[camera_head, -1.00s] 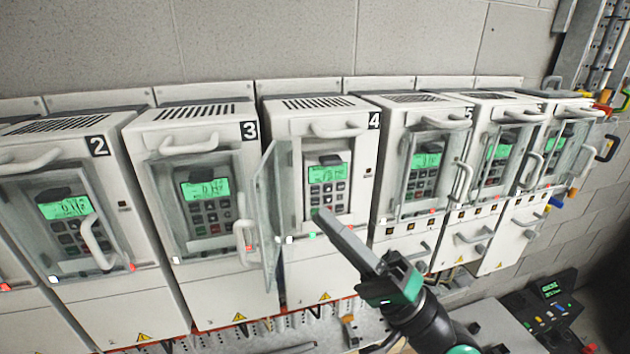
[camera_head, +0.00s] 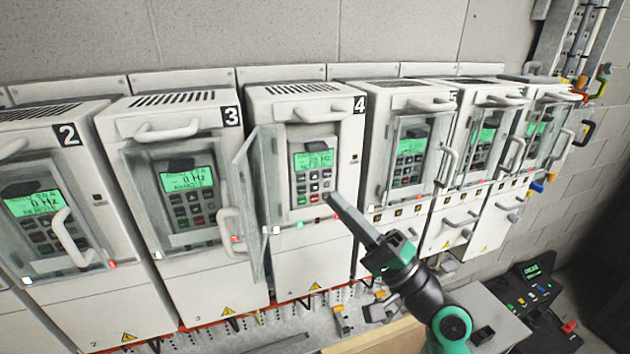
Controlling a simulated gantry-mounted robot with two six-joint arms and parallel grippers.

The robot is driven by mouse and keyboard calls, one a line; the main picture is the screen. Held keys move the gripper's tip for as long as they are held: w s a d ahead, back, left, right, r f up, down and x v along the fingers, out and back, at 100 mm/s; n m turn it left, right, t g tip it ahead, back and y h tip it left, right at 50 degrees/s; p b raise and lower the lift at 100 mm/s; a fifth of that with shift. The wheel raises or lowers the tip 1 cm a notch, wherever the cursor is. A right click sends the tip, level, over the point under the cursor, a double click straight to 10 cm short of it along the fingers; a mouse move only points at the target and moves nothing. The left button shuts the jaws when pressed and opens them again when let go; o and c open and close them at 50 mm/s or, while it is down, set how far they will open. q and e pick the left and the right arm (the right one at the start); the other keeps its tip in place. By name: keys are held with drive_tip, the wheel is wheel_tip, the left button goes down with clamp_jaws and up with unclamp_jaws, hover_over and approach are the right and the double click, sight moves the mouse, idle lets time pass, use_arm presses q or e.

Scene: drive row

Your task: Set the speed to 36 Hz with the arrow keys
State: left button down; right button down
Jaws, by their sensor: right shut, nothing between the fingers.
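Drive cabinet 4 (camera_head: 311,258) stands in the row with its clear door (camera_head: 252,190) swung open to the left. Its keypad (camera_head: 314,188) with several small dark, red and green keys is uncovered. The green display (camera_head: 314,159) above the keys is lit, but its figures are too small to read with certainty. My right gripper (camera_head: 336,202) is shut and empty. Its tip is just right of and below the keypad in the picture; I cannot tell whether it touches the cabinet. My left gripper is not in view.
Drive 3 (camera_head: 187,285) and drive 2 (camera_head: 100,309) stand left, with more drives to the right, their clear doors shut. A dark control box (camera_head: 537,285) sits at lower right. The open door of drive 4 juts out left of the keypad.

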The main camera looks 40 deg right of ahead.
sight(314, 176)
drive_tip(key=shift+w+d+b, duration=0.35)
drive_tip(key=shift+w+b, duration=0.15)
drive_tip(key=shift+w, duration=0.4)
drive_tip(key=shift+w+d+b, duration=0.4)
drive_tip(key=shift+w+b, duration=0.15)
drive_tip(key=shift+w, duration=0.35)
drive_tip(key=shift+w+d+b, duration=0.35)
drive_tip(key=shift+w+b, duration=0.15)
drive_tip(key=shift+w, duration=0.4)
drive_tip(key=shift+w+d+f+b, duration=0.1)
drive_tip(key=shift+w+d+b, duration=0.05)
drive_tip(key=shift+w+b, duration=0.15)
drive_tip(key=shift+w, duration=0.1)
